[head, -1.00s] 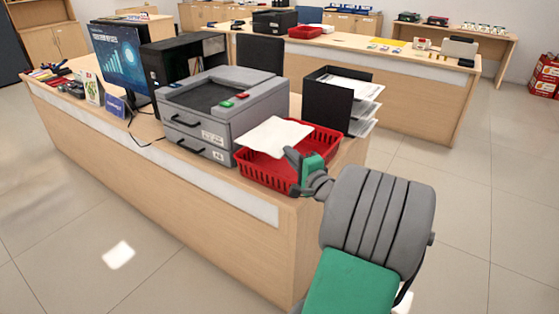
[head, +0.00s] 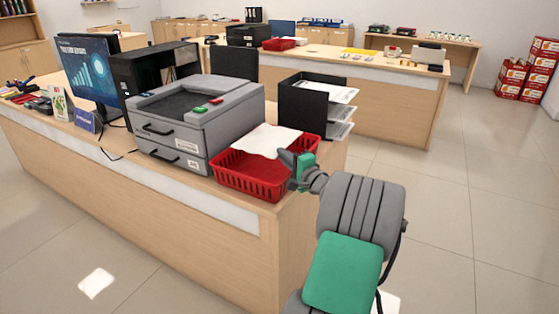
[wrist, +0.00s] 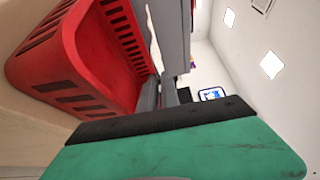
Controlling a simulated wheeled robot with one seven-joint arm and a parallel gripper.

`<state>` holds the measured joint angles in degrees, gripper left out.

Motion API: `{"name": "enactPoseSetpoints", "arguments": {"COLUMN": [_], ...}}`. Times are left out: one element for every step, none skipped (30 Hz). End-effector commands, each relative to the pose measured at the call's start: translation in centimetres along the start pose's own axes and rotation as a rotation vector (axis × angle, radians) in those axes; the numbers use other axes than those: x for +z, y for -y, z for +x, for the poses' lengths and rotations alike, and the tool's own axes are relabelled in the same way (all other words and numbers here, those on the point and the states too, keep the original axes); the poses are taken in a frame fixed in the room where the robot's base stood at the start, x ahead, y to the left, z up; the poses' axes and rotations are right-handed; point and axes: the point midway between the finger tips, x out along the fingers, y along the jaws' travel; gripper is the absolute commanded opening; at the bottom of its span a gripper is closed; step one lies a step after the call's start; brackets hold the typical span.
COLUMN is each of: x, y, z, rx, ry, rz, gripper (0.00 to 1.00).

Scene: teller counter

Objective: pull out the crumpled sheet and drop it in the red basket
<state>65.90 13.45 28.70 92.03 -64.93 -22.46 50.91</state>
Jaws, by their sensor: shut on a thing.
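The white crumpled sheet (head: 265,140) is held roughly level over the back part of the red basket (head: 247,178), to the right of the grey printer (head: 205,118). My gripper (head: 287,158) is shut on the sheet's near right edge, at the basket's right side. The basket stands on the counter, and the sheet hides part of its inside. In the wrist view the red basket (wrist: 75,55) fills the left, with its floor bare where it shows. The gripper's fingers (wrist: 163,92) are close together there, and the sheet shows as a thin pale edge.
A black paper tray (head: 302,108) with white papers stands behind the basket. A monitor (head: 88,72) and a black cabinet (head: 155,75) stand left of the printer. The counter's right end (head: 325,160) is close to the basket. Open floor (head: 455,220) lies to the right.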

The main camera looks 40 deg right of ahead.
Motion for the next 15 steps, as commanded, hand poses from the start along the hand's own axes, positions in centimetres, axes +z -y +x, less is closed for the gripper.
{"name": "enactPoseSetpoints", "arguments": {"x": [-0.17,-0.21,-0.25,-0.26,-0.27,-0.26,-0.25,-0.25,-0.25,-0.25,-0.25,-0.24,-0.24,-0.24,-0.24], "y": [-0.06,-0.07,-0.08,-0.08,-0.07,-0.06,-0.06,-0.05,-0.05,-0.05,-0.05,-0.05,-0.05,-0.05,-0.05], "z": [0.08,0.11,0.12,0.13,0.13,0.13,0.13,0.12,0.12,0.12,0.12,0.12,0.12,0.12,0.12], "rx": [0.000,0.000,0.000,0.000,0.000,0.000,0.000,0.000,0.000,0.000,0.000,0.000,0.000,0.000,0.000], "ry": [0.000,0.000,0.000,0.000,0.000,0.000,0.000,0.000,0.000,0.000,0.000,0.000,0.000,0.000,0.000], "rz": [-0.001,0.000,0.000,0.000,0.000,0.000,0.000,0.000,-0.001,-0.001,-0.001,-0.001,-0.001,-0.001,-0.001], "gripper": [0.00,0.00,0.00,0.00,0.00,0.00,0.00,0.00,0.00,0.00,0.00,0.00,0.00,0.00,0.07]}}
